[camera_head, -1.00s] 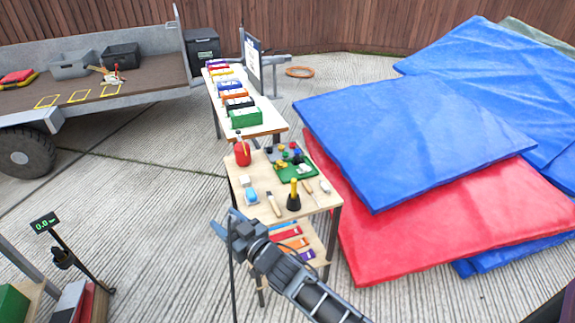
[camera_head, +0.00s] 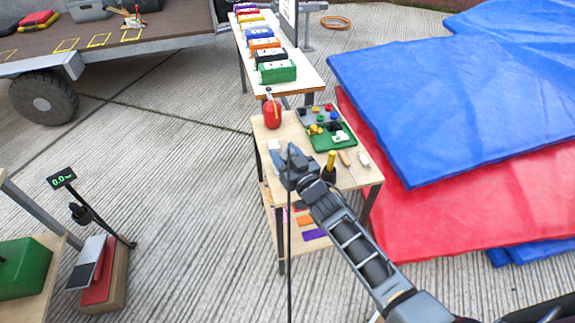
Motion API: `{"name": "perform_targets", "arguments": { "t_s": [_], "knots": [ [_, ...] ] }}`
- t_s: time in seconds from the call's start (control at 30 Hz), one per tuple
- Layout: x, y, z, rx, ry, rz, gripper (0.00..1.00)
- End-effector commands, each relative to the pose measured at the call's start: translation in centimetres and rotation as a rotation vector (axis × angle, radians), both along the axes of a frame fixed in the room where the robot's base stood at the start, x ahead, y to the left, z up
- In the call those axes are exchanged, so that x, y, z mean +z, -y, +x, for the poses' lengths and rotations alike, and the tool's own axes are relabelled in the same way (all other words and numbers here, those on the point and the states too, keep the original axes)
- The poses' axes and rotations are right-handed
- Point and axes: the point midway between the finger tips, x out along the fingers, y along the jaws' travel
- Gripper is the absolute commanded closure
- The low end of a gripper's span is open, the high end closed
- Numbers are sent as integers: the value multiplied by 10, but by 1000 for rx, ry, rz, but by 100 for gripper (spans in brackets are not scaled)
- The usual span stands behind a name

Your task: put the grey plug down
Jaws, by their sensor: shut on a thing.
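Whether the plug touches the tabletop, I cannot tell.
A red container (camera_head: 271,114) stands at the table's back left. A yellow-topped black tool (camera_head: 331,166) stands right of my gripper. A long bench with coloured boxes (camera_head: 277,72) is behind. Blue mats (camera_head: 430,110) and a red mat (camera_head: 450,205) lie right.

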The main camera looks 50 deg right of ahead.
Motion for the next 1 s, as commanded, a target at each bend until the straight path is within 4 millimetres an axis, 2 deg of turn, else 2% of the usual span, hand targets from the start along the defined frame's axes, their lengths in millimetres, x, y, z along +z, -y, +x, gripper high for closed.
{"name": "perform_targets", "arguments": {
  "t_s": [0.33, 0.73, 0.77, 1.0],
  "knots": [
    [-38, 0, 0, 0, 0, 1, 84],
    [-43, 0, 0, 0, 1, 0, 84],
    [-42, 0, 0, 0, 0, 0, 48],
    [-41, 0, 0, 0, 0, 0, 25]
  ]
}}
